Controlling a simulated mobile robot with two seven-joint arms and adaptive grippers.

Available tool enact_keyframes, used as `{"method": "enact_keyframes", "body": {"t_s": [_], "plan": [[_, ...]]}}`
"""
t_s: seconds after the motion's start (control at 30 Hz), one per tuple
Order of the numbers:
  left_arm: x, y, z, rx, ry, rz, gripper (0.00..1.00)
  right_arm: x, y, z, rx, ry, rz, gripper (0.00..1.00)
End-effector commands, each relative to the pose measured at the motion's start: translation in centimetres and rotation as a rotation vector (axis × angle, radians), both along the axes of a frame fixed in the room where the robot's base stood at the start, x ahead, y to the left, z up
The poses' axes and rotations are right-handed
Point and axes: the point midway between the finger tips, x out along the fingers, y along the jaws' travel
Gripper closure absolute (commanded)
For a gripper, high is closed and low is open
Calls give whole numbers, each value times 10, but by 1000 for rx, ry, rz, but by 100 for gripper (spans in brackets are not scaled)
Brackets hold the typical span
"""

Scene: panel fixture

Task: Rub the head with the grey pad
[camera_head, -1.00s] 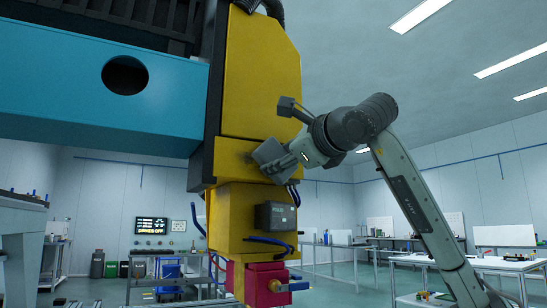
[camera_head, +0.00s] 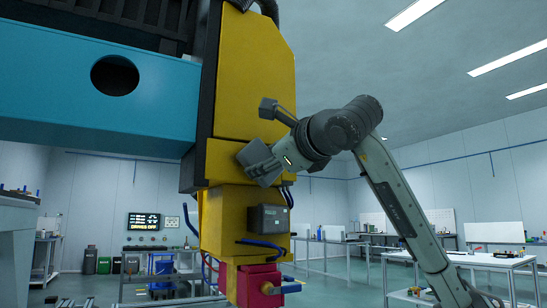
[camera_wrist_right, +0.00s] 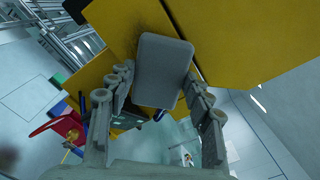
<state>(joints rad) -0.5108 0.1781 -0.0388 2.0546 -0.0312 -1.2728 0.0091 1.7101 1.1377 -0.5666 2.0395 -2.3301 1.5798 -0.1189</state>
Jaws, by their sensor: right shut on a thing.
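The head is a tall yellow machine unit (camera_head: 256,75) on the teal beam, and it fills the middle of the head view. My right gripper (camera_head: 272,160) is at its lower yellow band, shut on the grey pad (camera_head: 258,160). In the wrist view the grey pad (camera_wrist_right: 162,70) sits between the two fingers of my right gripper (camera_wrist_right: 158,88), in front of the yellow surface (camera_wrist_right: 115,25). A dark smudge shows on that surface beside the pad's top. I cannot tell whether the pad touches it. My left gripper is not in view.
The teal beam (camera_head: 60,85) with a round hole runs in from the left. A dark box (camera_head: 268,218), blue hoses and a red block (camera_head: 258,284) are below the pad. White workbenches (camera_head: 470,258) stand at the right. A lit display (camera_head: 144,221) reads "DRIVES OFF".

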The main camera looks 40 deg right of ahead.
Motion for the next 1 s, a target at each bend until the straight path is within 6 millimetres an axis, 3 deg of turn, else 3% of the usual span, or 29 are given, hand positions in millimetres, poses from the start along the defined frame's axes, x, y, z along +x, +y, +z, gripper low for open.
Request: {"method": "enact_keyframes", "body": {"t_s": [1.0], "plan": [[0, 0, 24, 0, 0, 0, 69, 17, 67, 0, -3, 2, 4, 72]]}}
